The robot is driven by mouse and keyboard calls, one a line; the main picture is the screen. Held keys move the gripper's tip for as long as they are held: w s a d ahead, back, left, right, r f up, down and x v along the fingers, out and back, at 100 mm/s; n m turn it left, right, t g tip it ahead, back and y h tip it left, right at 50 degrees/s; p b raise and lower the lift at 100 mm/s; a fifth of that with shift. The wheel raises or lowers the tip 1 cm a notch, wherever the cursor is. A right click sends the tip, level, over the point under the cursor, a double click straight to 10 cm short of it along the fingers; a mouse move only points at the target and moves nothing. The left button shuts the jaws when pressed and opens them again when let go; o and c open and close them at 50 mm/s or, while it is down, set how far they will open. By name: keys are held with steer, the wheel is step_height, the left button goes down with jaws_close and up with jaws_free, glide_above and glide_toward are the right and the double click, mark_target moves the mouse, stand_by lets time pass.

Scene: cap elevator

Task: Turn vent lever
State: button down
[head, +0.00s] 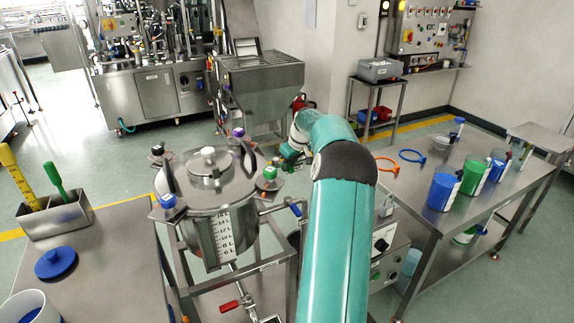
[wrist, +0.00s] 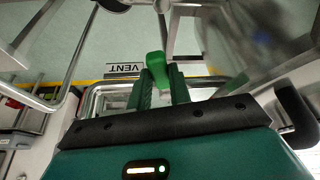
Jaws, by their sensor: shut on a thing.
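The vent lever (wrist: 156,66) has a bright green grip and shows in the wrist view between the tips of my gripper (wrist: 160,88). The two dark green fingers are shut on it, one on each side. A white label reading VENT (wrist: 125,69) appears upside down just left of the lever. In the head view my gripper (head: 289,153) is at the right side of the steel tank (head: 216,200), near its lid level. The lever cannot be made out clearly there, as my arm and gripper crowd that spot.
A green-capped fitting (head: 269,174) sits on the tank rim just left of my gripper. Steel pipes (wrist: 90,100) run close around the fingers in the wrist view. A steel hopper (head: 262,90) stands behind. A bench (head: 420,205) with blue and green tubs is at right.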

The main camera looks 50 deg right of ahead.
steer(key=shift+w+d+r+n+y, duration=0.1)
steer(key=shift+d+n+y, duration=0.3)
steer(key=shift+d+n, duration=0.45)
steer(key=shift+w+d+f+n+y, duration=0.1)
steer(key=shift+d+n+y, duration=0.35)
steer(key=shift+n, duration=0.7)
steer(key=shift+d+r+n+y, duration=0.1)
steer(key=shift+d+n+y, duration=0.25)
steer(key=shift+d+n, duration=0.5)
steer(key=shift+a, duration=0.15)
steer(key=c, duration=1.3)
jaws_free()
steer(key=shift+v, duration=6.85)
